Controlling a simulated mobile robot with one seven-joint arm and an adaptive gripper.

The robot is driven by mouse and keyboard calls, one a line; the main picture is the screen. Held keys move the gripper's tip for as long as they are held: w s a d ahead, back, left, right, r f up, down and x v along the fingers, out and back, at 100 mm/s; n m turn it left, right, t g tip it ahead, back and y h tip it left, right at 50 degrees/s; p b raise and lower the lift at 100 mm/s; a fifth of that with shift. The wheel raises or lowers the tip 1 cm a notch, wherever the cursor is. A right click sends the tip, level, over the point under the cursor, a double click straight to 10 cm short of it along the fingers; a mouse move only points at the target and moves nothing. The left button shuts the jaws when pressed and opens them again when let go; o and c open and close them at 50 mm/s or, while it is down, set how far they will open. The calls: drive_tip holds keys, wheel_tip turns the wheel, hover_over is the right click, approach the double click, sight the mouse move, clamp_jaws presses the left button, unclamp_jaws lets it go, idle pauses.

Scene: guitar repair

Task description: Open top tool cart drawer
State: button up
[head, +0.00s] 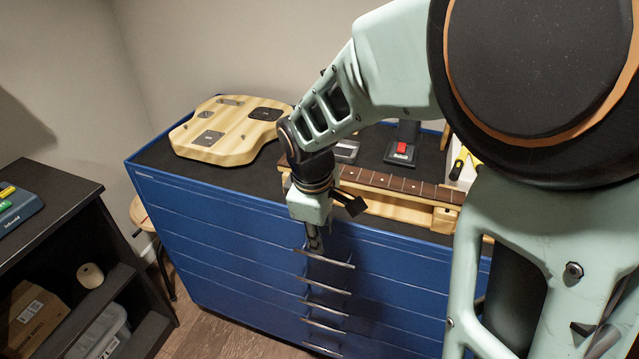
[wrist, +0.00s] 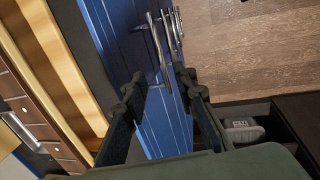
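The blue tool cart (head: 220,235) stands against the wall, with a column of silver bar handles on its front. The drawers look shut. The top handle (head: 327,259) is a thin horizontal bar in the head view. My gripper (head: 314,243) points down at the cart's front, right at this top handle. In the wrist view my gripper (wrist: 160,85) has its two dark fingers apart, and the near handle (wrist: 157,45) reaches toward the gap between them. I cannot tell whether the fingers touch the bar.
On the cart's top lie a wooden guitar body (head: 225,128) and a fretted neck (head: 395,182) near the front edge. A dark shelf unit (head: 60,235) stands at the left. Wooden floor (head: 215,330) is open before the cart.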

sight(323, 257)
drive_tip(key=f, duration=0.2)
drive_tip(key=w+f, duration=0.1)
drive_tip(key=f, duration=0.2)
drive_tip(key=f+b, duration=0.1)
drive_tip(key=f, duration=0.2)
drive_tip(key=shift+w+d, duration=0.25)
drive_tip(key=shift+d, duration=0.05)
clamp_jaws()
